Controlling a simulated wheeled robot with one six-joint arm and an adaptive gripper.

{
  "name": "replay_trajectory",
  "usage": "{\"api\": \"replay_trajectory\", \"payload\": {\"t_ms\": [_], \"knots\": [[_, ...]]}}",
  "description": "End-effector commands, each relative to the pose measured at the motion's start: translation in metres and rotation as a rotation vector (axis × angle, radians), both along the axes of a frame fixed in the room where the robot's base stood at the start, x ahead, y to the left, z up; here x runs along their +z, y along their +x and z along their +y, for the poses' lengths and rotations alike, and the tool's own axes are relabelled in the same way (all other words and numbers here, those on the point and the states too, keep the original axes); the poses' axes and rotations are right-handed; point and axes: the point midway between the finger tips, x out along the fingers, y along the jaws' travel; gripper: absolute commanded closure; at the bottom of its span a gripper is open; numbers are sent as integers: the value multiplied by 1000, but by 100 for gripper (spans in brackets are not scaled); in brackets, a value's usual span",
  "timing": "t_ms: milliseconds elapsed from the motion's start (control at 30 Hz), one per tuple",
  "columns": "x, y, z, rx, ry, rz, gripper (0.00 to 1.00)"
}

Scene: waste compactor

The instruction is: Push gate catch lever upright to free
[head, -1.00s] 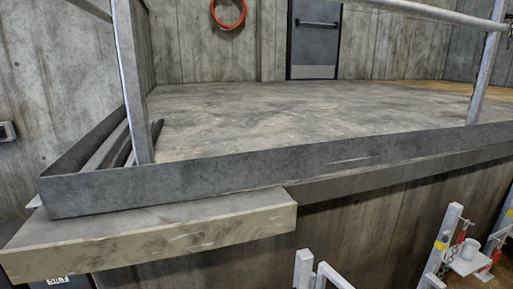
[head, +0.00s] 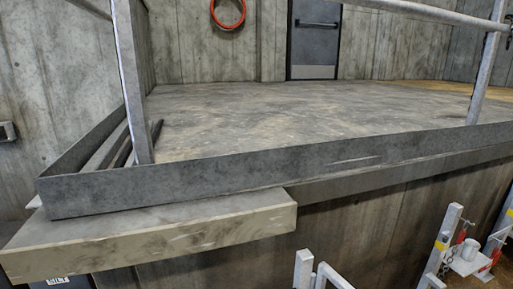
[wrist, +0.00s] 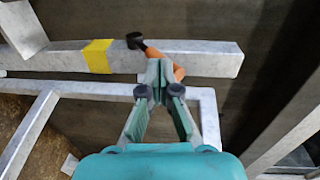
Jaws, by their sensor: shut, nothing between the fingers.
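The catch lever (wrist: 157,54) shows in the wrist view, with a black end at upper left and an orange part running down to the right. It slants across a grey galvanised beam with a yellow band (wrist: 97,56). My teal gripper (wrist: 160,75) points at it with its fingers shut and empty. The fingertips overlap the lever's lower part in the picture and hide some of it; I cannot tell whether they touch. My gripper is not in the head view.
Galvanised gate rails (wrist: 120,92) run just below the beam in the wrist view. In the head view, a post with a yellow mark (head: 442,244) stands at lower right. A raised concrete platform (head: 290,115) with a steel kickplate (head: 200,187) fills the middle.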

Motion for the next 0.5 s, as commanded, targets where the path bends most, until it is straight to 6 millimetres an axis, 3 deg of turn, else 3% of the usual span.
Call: {"api": "replay_trajectory", "payload": {"t_ms": [500], "knots": [[1,9,3,0,0,-1,100]]}}
